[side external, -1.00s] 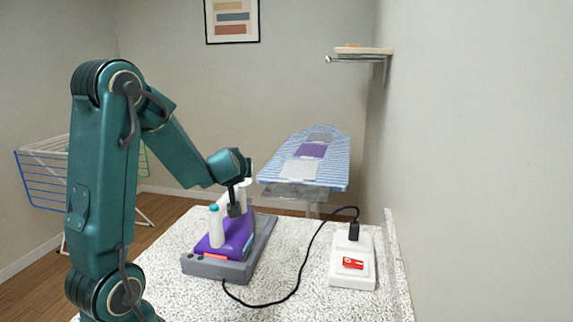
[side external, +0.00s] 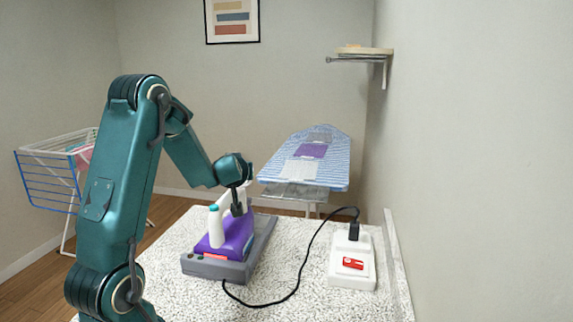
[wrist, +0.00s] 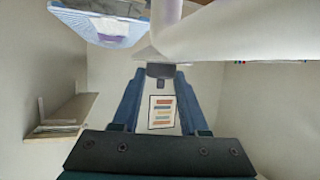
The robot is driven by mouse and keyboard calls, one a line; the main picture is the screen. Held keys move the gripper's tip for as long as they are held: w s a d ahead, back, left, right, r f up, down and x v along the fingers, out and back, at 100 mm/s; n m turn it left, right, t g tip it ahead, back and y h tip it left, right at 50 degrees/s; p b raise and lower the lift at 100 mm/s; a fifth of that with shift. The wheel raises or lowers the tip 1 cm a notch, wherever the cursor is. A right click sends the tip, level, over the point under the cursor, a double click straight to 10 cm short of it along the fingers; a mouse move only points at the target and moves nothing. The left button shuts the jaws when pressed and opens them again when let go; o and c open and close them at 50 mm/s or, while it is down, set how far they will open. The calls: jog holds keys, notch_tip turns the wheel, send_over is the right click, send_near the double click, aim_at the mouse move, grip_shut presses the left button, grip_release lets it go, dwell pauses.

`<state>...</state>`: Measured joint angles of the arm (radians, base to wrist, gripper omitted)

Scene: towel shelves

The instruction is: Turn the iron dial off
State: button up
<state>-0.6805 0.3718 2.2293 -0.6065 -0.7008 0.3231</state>
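The iron, with a purple body (side external: 234,236) and a white handle part with a teal cap (side external: 216,226), rests on a grey base (side external: 218,268) on the speckled table. My gripper (side external: 238,209) is right over the iron, beside the white part, with its tips pointing down. In the wrist view my gripper (wrist: 160,76) has its two blue fingers well apart. A small dark block (wrist: 160,70) shows between the tips; I cannot tell whether it is the dial or whether the fingers touch it. White iron parts (wrist: 225,35) fill the upper right there.
A black cord (side external: 297,285) runs from the base to a white power strip (side external: 352,265) with a red switch (side external: 353,263). An ironing board (side external: 305,165) stands behind, a drying rack (side external: 50,180) at left, and a wall shelf (side external: 362,51) high right.

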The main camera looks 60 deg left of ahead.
grip_shut()
jog(key=shift+r+t, duration=0.1)
jog(key=shift+t, duration=0.2)
jog(key=shift+m+t+h, duration=0.3)
jog(key=shift+m+t, duration=0.1)
jog(key=shift+m, duration=0.2)
jog(key=shift+o, duration=1.2)
grip_release()
jog(key=shift+v, duration=2.55)
